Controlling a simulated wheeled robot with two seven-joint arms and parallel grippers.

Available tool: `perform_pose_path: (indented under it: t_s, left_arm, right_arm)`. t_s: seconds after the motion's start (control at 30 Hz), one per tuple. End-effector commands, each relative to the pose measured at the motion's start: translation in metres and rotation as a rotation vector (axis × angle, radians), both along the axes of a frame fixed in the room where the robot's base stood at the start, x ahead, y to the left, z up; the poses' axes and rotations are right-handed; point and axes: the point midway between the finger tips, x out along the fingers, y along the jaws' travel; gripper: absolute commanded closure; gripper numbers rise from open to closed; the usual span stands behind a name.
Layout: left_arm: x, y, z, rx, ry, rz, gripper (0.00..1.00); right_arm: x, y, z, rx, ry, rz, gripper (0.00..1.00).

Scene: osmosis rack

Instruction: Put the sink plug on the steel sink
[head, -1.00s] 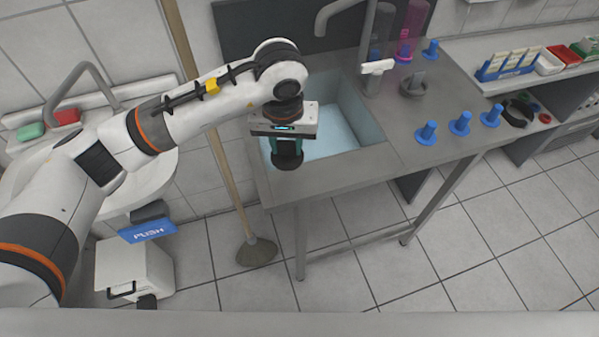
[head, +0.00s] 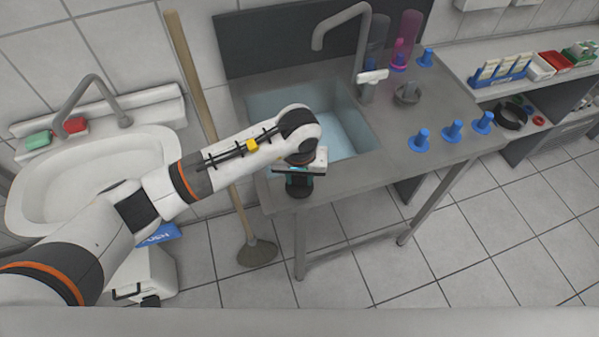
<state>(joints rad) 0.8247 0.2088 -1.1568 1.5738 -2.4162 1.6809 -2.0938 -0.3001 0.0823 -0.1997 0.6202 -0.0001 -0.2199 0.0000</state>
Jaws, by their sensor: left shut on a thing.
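The steel sink (head: 345,180) is a grey counter on legs with a rectangular basin of pale blue-looking water or lining. My left gripper (head: 299,184) is over the front left part of its rim, pointing down. It is shut on a dark round thing, the sink plug (head: 299,191), seen mostly from above and partly hidden by the gripper. I cannot tell whether the plug touches the steel or hangs just above it. My right gripper is not in view.
A tap (head: 340,20) rises behind the basin. A grey round piece (head: 407,94) and several blue pegs (head: 453,131) stand on the right of the counter.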

Motion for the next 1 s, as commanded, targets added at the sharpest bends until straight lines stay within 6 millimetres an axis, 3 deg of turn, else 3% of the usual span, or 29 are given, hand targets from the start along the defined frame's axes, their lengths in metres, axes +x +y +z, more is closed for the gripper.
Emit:
perform_pose_path:
  t_s: [0.3, 0.33, 0.43, 0.83, 1.0]
  left_arm:
    - [0.0, 0.0, -0.004, -0.001, 0.0, -0.001, 0.89]
    - [0.0, 0.0, -0.003, -0.001, 0.0, 0.0, 0.61]
    - [0.0, 0.0, -0.003, -0.001, 0.0, 0.0, 0.45]
    - [0.0, 0.0, 0.004, -0.001, -0.002, 0.0, 0.44]
    - [-0.002, 0.0, 0.03, -0.001, -0.007, -0.002, 0.44]
  right_arm:
    - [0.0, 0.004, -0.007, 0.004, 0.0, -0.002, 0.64]
    - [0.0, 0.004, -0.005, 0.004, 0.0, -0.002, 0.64]
    - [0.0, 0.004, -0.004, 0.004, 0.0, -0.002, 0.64]
    - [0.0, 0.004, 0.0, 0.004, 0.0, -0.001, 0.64]
    - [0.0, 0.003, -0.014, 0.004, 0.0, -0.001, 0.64]
